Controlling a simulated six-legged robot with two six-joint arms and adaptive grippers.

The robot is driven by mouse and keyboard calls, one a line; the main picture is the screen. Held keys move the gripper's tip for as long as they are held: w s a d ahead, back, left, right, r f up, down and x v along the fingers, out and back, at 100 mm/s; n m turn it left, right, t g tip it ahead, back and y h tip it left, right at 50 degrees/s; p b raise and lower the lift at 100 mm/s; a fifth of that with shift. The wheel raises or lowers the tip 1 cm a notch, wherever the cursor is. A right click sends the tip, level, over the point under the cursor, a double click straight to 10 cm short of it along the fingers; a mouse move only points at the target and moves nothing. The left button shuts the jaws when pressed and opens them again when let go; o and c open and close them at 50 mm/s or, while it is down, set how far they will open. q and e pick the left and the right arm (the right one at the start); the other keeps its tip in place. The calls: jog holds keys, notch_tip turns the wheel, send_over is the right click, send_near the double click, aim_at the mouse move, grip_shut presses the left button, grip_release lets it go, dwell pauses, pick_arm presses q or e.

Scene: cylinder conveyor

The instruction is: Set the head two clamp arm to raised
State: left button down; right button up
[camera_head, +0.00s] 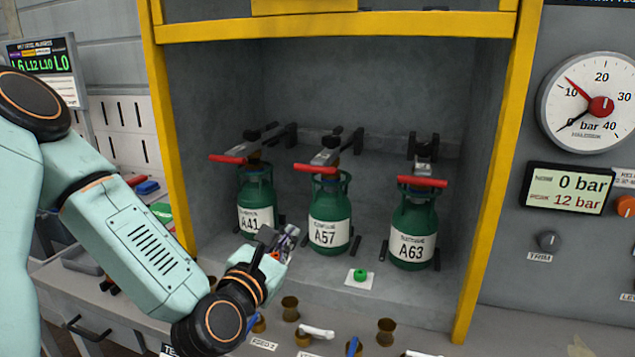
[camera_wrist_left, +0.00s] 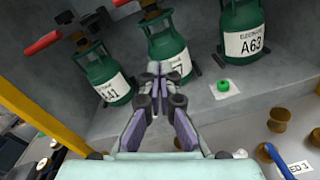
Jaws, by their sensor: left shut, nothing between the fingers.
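Three clamp arms with red handles reach over the tops of three green cylinders, A41 (camera_head: 257,193), A57 (camera_head: 330,203) and A63 (camera_head: 413,217). The middle clamp arm's red handle (camera_head: 316,168) lies roughly level over A57; no head number is readable. The left handle (camera_head: 228,159) and right handle (camera_head: 422,182) look similarly low. My left gripper (camera_head: 292,240) is shut and empty, in front of and below the clamps, between A41 and A57. In the left wrist view its fingertips (camera_wrist_left: 157,70) partly cover the A57 label. My right gripper is out of view.
A yellow frame (camera_head: 490,180) borders the bay on both sides and above. A green button (camera_head: 360,274) sits on the bay floor before the cylinders. Brass knobs and levers (camera_head: 316,331) line the front ledge. A pressure gauge (camera_head: 598,103) is at right.

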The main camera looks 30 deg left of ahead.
pick_arm(q)
jog(key=w+a+r+n, duration=0.3)
jog(key=w+r+n, duration=0.1)
jog(key=w, duration=0.6)
jog(key=shift+a+r+n+t+y, duration=0.3)
jog(key=shift+a+r+t+y, duration=0.1)
jog(key=shift+r, duration=0.5)
jog(key=shift+w, duration=0.25)
